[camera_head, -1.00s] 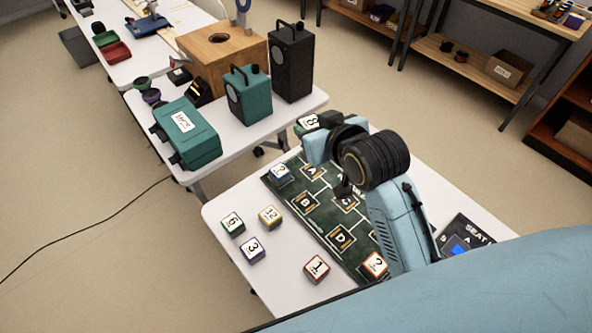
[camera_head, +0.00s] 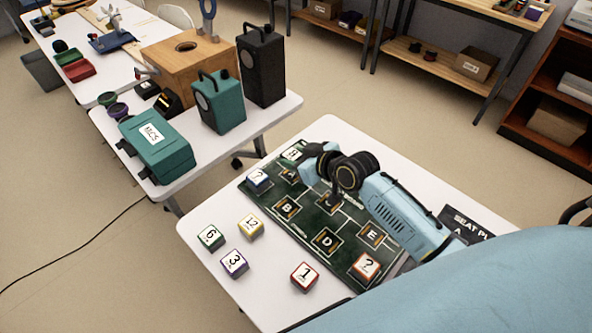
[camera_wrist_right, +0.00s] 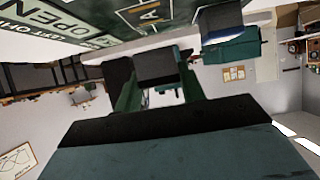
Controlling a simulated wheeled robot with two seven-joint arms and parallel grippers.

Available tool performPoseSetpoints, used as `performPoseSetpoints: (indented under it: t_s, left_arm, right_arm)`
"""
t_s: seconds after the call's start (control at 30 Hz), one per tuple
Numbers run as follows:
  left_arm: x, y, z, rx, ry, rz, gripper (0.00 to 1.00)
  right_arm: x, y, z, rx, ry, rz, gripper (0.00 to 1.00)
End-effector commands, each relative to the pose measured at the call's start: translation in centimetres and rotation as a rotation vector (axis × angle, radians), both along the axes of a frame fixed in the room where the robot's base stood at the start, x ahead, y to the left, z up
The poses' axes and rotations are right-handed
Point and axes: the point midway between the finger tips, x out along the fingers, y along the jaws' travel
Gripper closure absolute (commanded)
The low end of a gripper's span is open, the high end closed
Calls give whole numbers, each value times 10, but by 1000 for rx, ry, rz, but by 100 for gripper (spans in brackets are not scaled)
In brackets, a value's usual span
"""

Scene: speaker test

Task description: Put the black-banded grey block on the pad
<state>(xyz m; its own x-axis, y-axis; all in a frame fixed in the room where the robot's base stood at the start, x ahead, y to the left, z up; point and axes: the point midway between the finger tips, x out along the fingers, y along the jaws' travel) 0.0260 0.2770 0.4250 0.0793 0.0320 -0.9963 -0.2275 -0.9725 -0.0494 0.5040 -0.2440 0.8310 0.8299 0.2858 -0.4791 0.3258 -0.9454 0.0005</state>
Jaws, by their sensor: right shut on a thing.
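My right gripper (camera_head: 302,156) is over the far end of the dark green board (camera_head: 305,222), which has lettered squares. It is shut on a block (camera_head: 292,152) with a pale marked top, apparently the black-banded grey block. In the right wrist view the held block (camera_wrist_right: 155,66) is dark grey between the fingers. It is close to the board near square A (camera_wrist_right: 150,13); I cannot tell whether it touches. Which marked area is the pad is unclear. My left gripper is not in view.
Green 6 (camera_head: 210,237), yellow 12 (camera_head: 250,227), purple 3 (camera_head: 234,263) and red 1 (camera_head: 304,277) blocks are on the white table (camera_head: 205,280). Speakers (camera_head: 261,66) stand on the table behind.

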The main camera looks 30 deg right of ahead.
Motion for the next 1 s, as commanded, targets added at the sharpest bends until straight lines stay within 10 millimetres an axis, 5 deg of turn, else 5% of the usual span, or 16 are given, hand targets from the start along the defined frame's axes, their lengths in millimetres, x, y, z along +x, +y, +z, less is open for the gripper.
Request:
performPoseSetpoints:
  t_s: [0.3,0.67,0.7,0.87,1.0]
  left_arm:
    - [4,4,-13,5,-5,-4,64]
    - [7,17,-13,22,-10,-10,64]
    - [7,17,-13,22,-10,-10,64]
    - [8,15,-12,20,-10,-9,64]
    - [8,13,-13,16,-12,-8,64]
  right_arm:
    - [0,0,-38,1,0,0,84]
    - [0,0,-41,0,0,0,84]
    - [0,0,-42,0,1,0,59]
    - [0,0,-41,0,0,0,39]
    - [0,0,-41,0,0,0,39]
